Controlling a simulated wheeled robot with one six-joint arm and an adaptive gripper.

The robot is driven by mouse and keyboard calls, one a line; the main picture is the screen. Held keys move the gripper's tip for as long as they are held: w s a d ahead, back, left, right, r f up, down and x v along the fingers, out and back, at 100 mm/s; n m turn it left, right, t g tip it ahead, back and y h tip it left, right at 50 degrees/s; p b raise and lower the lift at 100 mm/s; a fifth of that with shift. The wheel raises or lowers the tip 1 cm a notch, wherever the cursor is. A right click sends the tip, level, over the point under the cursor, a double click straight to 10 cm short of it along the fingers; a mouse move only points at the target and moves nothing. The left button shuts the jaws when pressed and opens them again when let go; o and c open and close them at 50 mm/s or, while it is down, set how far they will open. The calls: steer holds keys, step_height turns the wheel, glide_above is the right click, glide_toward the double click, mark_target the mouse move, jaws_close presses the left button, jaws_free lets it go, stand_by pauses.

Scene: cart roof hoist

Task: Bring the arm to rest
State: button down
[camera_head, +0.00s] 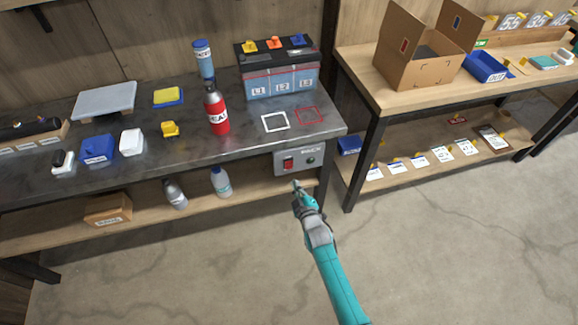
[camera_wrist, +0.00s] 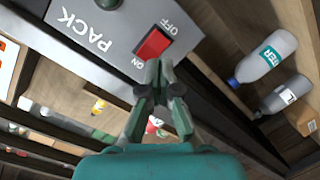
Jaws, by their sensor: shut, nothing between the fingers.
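My gripper (camera_head: 300,190) is at the end of my teal arm, in front of the dark workbench's right front corner. It is shut and empty. In the wrist view my gripper (camera_wrist: 160,68) points at a grey switch box marked PACK (camera_wrist: 95,25), with its fingertips close to the red rocker switch (camera_wrist: 154,44) labelled ON and OFF. I cannot tell whether the tips touch it. In the head view the switch box (camera_head: 312,160) hangs under the bench top, just above my gripper, and its red switch (camera_head: 288,164) shows at the left.
The dark workbench (camera_head: 180,150) holds a red bottle (camera_head: 217,112), a battery pack (camera_head: 283,82) and small boxes. Its lower shelf (camera_head: 150,215) carries two bottles and a carton. A wooden table (camera_head: 430,85) with an open cardboard box stands at right. The floor (camera_head: 450,250) in front is clear.

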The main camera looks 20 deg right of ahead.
stand_by(0.4)
steer(key=s+r+m, duration=0.3)
steer(key=s+m, duration=0.2)
steer(key=s, duration=2.7)
steer(key=s+r+m+g, duration=0.1)
steer(key=s+r+m, duration=0.3)
steer(key=s+r, duration=1.5)
steer(key=shift+s+r, duration=0.3)
steer(key=shift+r, duration=0.3)
